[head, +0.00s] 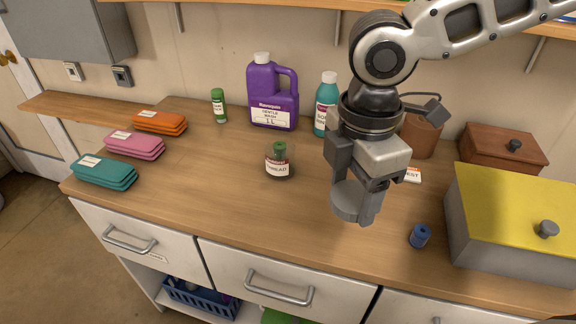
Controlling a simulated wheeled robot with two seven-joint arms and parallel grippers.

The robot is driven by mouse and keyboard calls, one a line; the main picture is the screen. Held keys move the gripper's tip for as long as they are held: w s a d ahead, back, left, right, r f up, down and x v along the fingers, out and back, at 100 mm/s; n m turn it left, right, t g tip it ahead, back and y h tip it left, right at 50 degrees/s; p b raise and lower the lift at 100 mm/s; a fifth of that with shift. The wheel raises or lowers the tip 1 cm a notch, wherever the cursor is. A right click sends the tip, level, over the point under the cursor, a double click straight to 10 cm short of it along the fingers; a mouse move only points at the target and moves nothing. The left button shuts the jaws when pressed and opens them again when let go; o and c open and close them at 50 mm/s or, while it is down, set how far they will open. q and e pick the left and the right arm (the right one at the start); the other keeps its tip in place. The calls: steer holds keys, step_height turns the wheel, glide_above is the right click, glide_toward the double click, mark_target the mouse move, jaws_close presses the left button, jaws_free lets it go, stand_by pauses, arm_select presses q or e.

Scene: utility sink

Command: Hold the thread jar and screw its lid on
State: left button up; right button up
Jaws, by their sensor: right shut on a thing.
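The thread jar (278,172) stands upright on the wooden counter near the middle. It is a small clear jar with a white label reading "THREAD", and a green spool shows at its open top. My right gripper (356,203) is to the right of the jar and closer to the front edge. It is shut on a round grey lid (346,204), held apart from the jar and seemingly above the counter. My left gripper is not in view.
A blue spool (420,236) lies near the front right, beside a yellow-topped grey box (475,240). A purple jug (271,98), teal bottle (325,104) and green tube (218,106) stand behind. Folded cloths (104,172) are at left. The counter in front of the jar is clear.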

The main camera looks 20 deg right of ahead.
steer(key=w+d+f+m, duration=0.4)
steer(key=w+m, duration=0.2)
steer(key=m, duration=1)
steer(key=s+d+f+m, duration=0.1)
steer(key=s+d+m, duration=0.25)
steer(key=d, duration=0.45)
steer(key=s+d+f+m, duration=0.1)
steer(key=s+d+m, duration=0.1)
steer(key=d+m, duration=0.45)
steer(key=w+a+f+n, duration=0.1)
steer(key=a+f+n, duration=0.35)
steer(key=a, duration=0.35)
steer(key=w+a+r+n, duration=0.2)
steer(key=a, duration=0.5)
steer(key=w+a+r+n+p, duration=0.1)
steer(key=w+a+r+n, duration=0.1)
steer(key=a, duration=0.4)
steer(key=shift+w+a+r+p, duration=0.15)
steer(key=shift+a+r+p, duration=0.15)
steer(key=shift+a, duration=0.1)
